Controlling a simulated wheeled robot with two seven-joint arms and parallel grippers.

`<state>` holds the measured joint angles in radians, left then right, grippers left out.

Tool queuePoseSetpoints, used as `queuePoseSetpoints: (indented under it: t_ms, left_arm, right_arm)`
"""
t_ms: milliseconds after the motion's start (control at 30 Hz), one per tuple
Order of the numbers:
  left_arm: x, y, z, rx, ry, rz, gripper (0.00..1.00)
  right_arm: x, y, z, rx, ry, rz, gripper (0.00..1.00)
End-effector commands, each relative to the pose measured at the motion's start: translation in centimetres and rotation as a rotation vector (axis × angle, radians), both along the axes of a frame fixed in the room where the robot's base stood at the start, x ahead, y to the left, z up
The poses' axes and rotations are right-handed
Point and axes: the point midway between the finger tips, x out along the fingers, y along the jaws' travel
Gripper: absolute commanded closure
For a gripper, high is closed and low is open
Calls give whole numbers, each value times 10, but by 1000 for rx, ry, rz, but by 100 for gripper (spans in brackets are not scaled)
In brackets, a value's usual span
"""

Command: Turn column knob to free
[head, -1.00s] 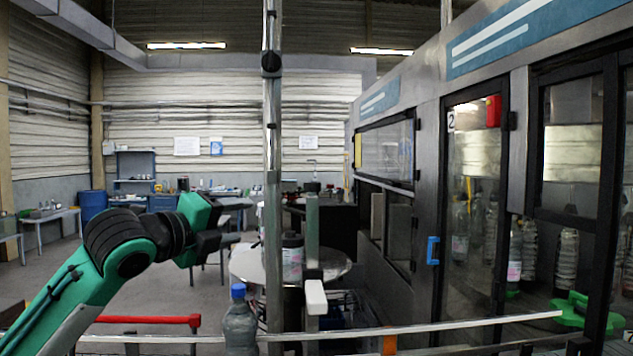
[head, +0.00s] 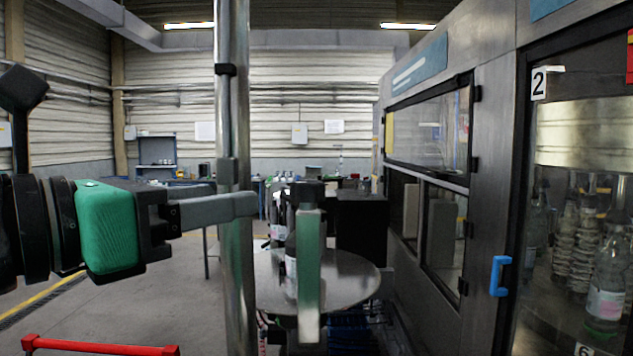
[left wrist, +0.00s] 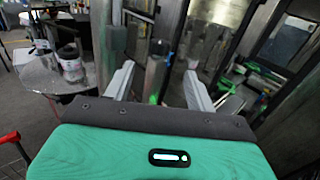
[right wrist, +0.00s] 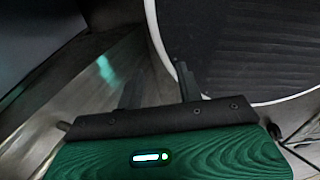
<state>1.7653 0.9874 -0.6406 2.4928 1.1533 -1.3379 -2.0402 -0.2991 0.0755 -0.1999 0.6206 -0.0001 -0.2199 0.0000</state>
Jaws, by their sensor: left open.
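I cannot tell whether this collar is part of the knob or where the knob is set. My left gripper (head: 246,205) comes in level from the left, its grey fingers crossing in front of the column. In the left wrist view its fingers are well apart, with a steel cylinder with a dark top (left wrist: 155,75) between and beyond them. No grip on anything shows. My right gripper (right wrist: 160,88) shows only in the right wrist view, fingers apart and empty.
A round steel table (head: 345,275) with bottles stands behind the column. A narrow upright post (head: 308,260) is right of the column. The machine with a blue door handle (head: 500,275) fills the right side. A red rail (head: 100,347) is low at left.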

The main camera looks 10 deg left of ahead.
Motion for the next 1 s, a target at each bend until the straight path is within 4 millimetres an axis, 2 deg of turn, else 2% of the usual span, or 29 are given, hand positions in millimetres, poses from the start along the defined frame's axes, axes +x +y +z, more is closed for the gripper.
queuePoseSetpoints:
  t_ms: [133, 267, 600, 1000]
  left_arm:
    - [3, -3, 1, 12, -5, 2, 44]
    - [18, -12, 3, 12, 0, 0, 44]
    - [60, -35, 4, 9, 0, 0, 44]
    - [92, -53, 4, 9, 0, 1, 44]
  right_arm:
    - [-5, -1, 5, -1, 6, 1, 64]
    - [-7, -2, 17, -3, 9, 2, 64]
    - [-5, -7, 57, -7, 7, 3, 64]
    - [-1, -7, 102, -7, 2, 2, 64]
